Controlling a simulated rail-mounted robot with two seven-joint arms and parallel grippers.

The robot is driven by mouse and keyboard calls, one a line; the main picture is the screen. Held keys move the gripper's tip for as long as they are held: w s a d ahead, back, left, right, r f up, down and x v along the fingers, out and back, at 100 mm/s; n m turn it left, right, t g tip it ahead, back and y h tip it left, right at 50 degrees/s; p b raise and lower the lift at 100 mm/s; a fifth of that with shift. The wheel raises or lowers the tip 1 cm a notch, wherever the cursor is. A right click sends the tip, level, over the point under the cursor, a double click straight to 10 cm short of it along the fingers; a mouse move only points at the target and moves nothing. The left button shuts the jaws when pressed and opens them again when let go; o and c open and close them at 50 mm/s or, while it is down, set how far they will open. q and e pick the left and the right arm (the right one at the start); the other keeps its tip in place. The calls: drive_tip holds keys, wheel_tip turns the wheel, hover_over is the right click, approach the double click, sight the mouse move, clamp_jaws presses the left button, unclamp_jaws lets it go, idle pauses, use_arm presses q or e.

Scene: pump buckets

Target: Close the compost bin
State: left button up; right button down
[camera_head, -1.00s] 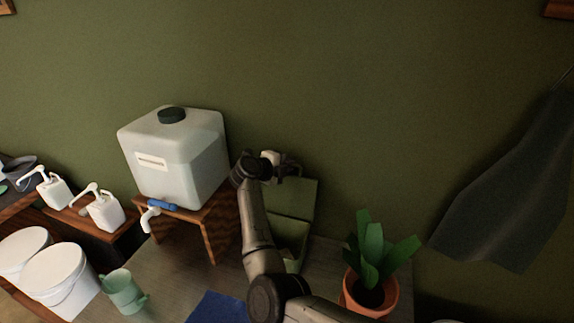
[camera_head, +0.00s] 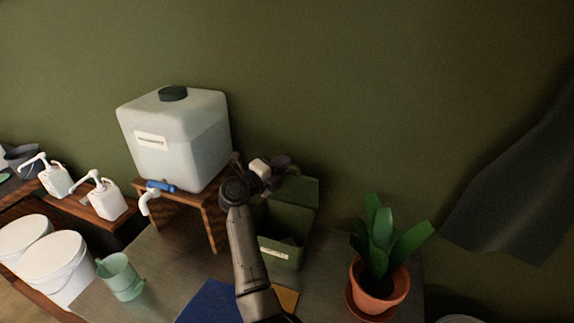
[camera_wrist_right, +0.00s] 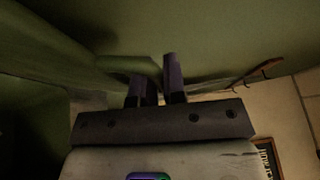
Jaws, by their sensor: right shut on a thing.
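The compost bin (camera_head: 285,252) is a green box with a pale label, standing on the counter beside the small wooden stand. Its green lid (camera_head: 306,190) is raised at the back, close to the wall, and the bin is open in front of it. My right gripper (camera_head: 288,165) is at the lid's upper edge, and my right arm covers the bin's left part. In the right wrist view my gripper (camera_wrist_right: 153,82) is shut on the green lid (camera_wrist_right: 122,63), whose edge is between the fingers. My left gripper is not in view.
A water container (camera_head: 180,140) stands on the wooden stand (camera_head: 212,225) left of the bin. A potted plant (camera_head: 378,290) is to the right.

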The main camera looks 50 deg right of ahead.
drive_tip(key=a+b, duration=0.1)
drive_tip(key=a+f+h+b, duration=0.1)
drive_tip(key=s+a+m+h+b, duration=0.1)
drive_tip(key=shift+a+f+g, duration=0.25)
drive_tip(key=shift+f+g, duration=0.05)
idle(0.3)
drive_tip(key=c, duration=1.5)
unclamp_jaws()
drive_tip(key=shift+o, duration=0.2)
drive_tip(key=shift+a, duration=0.1)
